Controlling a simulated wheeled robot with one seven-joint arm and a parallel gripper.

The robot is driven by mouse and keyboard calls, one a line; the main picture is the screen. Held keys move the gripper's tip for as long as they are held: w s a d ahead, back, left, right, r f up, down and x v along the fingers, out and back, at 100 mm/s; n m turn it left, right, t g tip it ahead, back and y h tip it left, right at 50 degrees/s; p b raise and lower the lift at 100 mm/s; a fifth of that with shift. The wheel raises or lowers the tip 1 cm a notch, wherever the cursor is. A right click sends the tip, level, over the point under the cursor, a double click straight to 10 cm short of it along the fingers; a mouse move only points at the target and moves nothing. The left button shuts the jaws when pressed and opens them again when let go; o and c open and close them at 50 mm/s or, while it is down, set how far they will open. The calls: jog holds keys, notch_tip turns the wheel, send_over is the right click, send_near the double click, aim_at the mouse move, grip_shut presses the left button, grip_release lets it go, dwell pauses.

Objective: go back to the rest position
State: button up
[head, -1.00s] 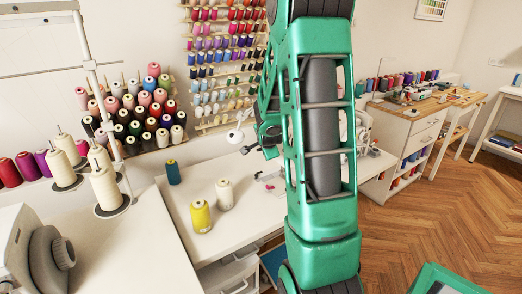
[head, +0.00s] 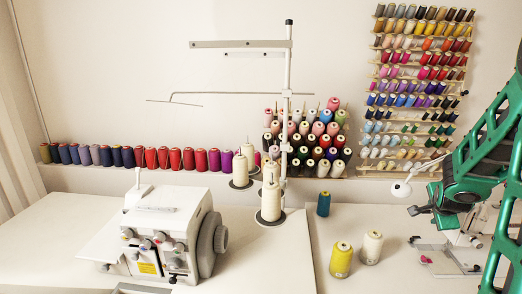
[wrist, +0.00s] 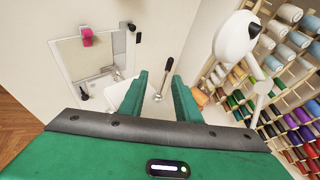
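My green arm shows at the right edge in the head view, with my gripper (head: 424,211) hanging over the white table on the right. In the wrist view the two green fingers of my gripper (wrist: 160,92) stand apart, and I see nothing held between them. A metal lever with a black handle (wrist: 167,70) shows beyond the gap between the fingers.
A yellow spool (head: 341,260), a white spool (head: 371,248) and a teal spool (head: 323,204) stand on the table left of my gripper. A white lamp head (wrist: 235,37) is close on the right in the wrist view. A sewing machine (head: 165,235) stands further left.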

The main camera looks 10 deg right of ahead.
jog(key=s+a+r+n+g+y, duration=0.2)
jog(key=s+a+n, duration=0.5)
jog(key=s+a, duration=0.4)
jog(key=s+a+r+n+g+y, duration=0.2)
jog(key=s+a+n, duration=0.6)
jog(key=s, duration=1.1)
jog(key=a+g+y, duration=0.2)
jog(key=a+g, duration=0.1)
jog(key=shift+a+r+y, duration=0.15)
jog(key=shift+a+y, duration=0.05)
jog(key=shift+y, duration=0.2)
jog(key=shift+w+f, duration=0.25)
jog(key=shift+w, duration=0.4)
jog(key=shift+s+d, duration=0.1)
